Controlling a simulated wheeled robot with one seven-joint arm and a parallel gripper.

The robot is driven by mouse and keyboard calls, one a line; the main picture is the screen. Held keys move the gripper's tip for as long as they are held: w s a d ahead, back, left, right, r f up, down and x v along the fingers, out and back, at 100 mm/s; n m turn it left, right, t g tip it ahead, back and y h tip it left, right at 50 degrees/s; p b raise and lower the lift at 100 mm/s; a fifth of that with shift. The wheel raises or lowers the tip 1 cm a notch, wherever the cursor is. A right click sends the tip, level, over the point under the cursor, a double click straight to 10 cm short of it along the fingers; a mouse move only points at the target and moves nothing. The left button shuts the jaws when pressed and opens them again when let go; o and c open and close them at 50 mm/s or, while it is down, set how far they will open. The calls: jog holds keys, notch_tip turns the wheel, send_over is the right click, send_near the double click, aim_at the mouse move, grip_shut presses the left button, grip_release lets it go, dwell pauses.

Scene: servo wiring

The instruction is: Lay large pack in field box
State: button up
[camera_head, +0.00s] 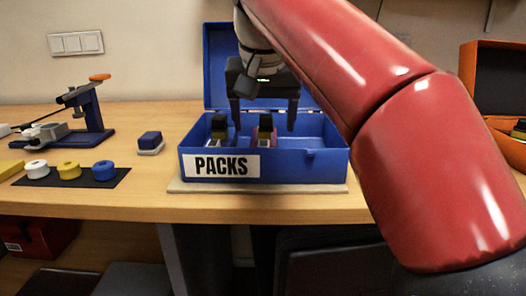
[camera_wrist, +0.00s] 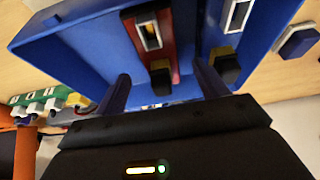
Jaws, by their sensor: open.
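A blue box (camera_head: 300,165) labelled PACKS stands open on the bench. Two packs with black tops stand in it: a red one (camera_head: 265,130) at the middle and one with a yellowish part (camera_head: 219,130) at the left. No marking shows which is the large pack. My gripper (camera_head: 264,120) is open over the box, its fingers on either side of the red pack and apart from it. In the wrist view the red pack (camera_wrist: 147,28) lies between the fingertips (camera_wrist: 163,80). The other pack (camera_wrist: 236,15) lies just outside the right finger. Neither is held.
An orange box (camera_head: 488,95) stands open at the right edge; its contents are mostly cut off. A small blue block (camera_head: 150,140) lies left of the blue box. Farther left are a crimping-like tool (camera_head: 85,110) and three spools on a dark mat (camera_head: 105,180). The blue lid (camera_head: 218,65) stands raised behind.

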aim_at(264, 134)
jog(key=b+x, duration=0.1)
jog(key=x, duration=0.4)
jog(key=shift+s+f, duration=0.1)
grip_shut()
dwell(0.3)
